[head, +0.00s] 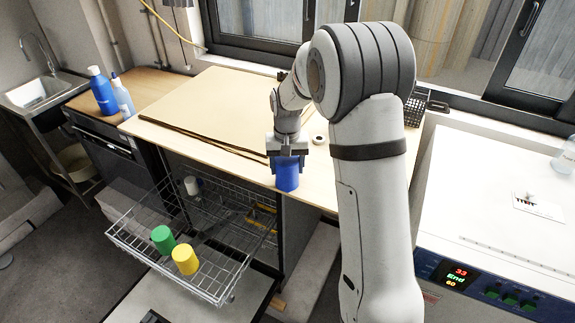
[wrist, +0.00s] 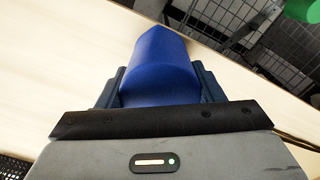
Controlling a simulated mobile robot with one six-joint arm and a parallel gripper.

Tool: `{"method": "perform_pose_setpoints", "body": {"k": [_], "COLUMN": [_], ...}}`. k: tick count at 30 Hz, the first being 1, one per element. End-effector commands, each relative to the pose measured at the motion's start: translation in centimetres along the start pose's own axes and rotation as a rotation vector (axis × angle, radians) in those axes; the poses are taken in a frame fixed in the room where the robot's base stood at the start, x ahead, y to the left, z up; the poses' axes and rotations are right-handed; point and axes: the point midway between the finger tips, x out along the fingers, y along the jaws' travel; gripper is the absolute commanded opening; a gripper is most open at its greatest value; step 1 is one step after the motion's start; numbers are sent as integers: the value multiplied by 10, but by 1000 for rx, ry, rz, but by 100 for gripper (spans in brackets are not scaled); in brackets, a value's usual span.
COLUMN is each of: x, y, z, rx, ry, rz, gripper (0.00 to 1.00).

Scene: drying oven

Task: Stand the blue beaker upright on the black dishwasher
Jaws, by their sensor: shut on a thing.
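The blue beaker (head: 287,174) is held in my gripper (head: 287,152), over or at the front edge of the wooden top of the black dishwasher (head: 295,220). In the wrist view the blue beaker (wrist: 162,68) sits between the two fingers of my gripper (wrist: 160,85). In the head view the beaker hangs below the fingers and looks roughly upright. I cannot tell whether its base touches the top. The dishwasher's door is down and its wire rack (head: 130,245) is pulled out.
A green beaker (head: 163,239) and a yellow beaker (head: 185,259) are in the rack. Flat boards (head: 215,100) lie on the wooden top. Blue bottles (head: 102,90) stand at the left. A white oven (head: 480,190) with a display is at the right.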

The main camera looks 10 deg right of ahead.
Motion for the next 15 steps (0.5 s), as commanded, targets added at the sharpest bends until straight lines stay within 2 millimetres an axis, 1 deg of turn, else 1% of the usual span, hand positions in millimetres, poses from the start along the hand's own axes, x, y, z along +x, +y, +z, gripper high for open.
{"method": "perform_pose_setpoints", "body": {"k": [2, 3, 12, 15], "x": [2, 2, 1, 1], "y": [0, 0, 1, 1], "z": [0, 0, 0, 0], "rx": [0, 0, 1, 1], "ry": [0, 0, 0, 0], "rz": [0, 0, 0, 0], "gripper": [39, 63, 86, 86]}}
